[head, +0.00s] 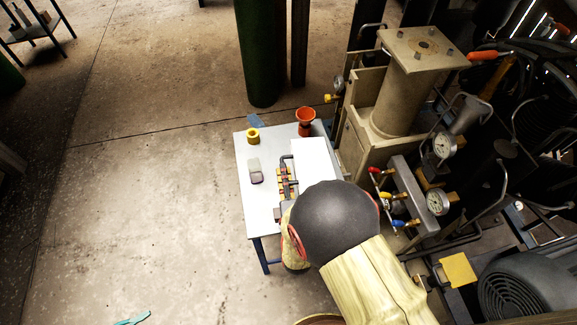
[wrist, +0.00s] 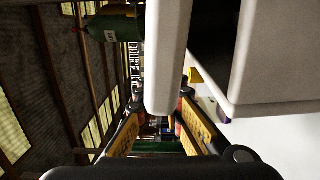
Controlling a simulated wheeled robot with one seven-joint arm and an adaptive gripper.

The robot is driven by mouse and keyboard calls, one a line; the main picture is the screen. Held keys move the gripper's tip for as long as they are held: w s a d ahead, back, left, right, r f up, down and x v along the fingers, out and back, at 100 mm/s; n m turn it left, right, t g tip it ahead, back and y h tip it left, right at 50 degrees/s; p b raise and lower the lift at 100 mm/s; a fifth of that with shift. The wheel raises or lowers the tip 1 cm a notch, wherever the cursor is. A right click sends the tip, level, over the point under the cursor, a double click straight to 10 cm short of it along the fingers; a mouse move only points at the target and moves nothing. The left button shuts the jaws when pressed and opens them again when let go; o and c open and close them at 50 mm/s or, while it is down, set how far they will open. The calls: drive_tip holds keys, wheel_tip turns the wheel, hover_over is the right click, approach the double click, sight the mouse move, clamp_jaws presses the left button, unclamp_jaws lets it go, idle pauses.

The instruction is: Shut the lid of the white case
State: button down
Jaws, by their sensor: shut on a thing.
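The white case (head: 316,158) lies on the small table, partly hidden by my arm in the head view. In the wrist view, which is turned sideways, its body (wrist: 275,60) is at the right and its lid (wrist: 166,55) is a pale slab to the left. A dark gap separates lid and body, so the lid stands partly open. My gripper (head: 286,180) is at the left side of the case. In the wrist view my gripper (wrist: 162,108) has its yellow-padded fingers on either side of the lid's edge, shut on it. The exact contact is hard to see.
The table (head: 262,213) also holds a yellow ring (head: 253,135), an orange funnel-like cup (head: 305,116) and a grey-white block (head: 255,168). Compressor machinery (head: 400,110) with gauges stands close at the right. A green cylinder (head: 259,55) stands behind. The floor at left is mostly clear.

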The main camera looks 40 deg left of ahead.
drive_tip(key=shift+s+a+f, duration=0.1)
drive_tip(key=shift+s+f, duration=0.05)
drive_tip(key=shift+f, duration=1.2)
drive_tip(key=c, duration=2)
unclamp_jaws()
drive_tip(key=shift+o, duration=0.6)
drive_tip(key=v, duration=1.2)
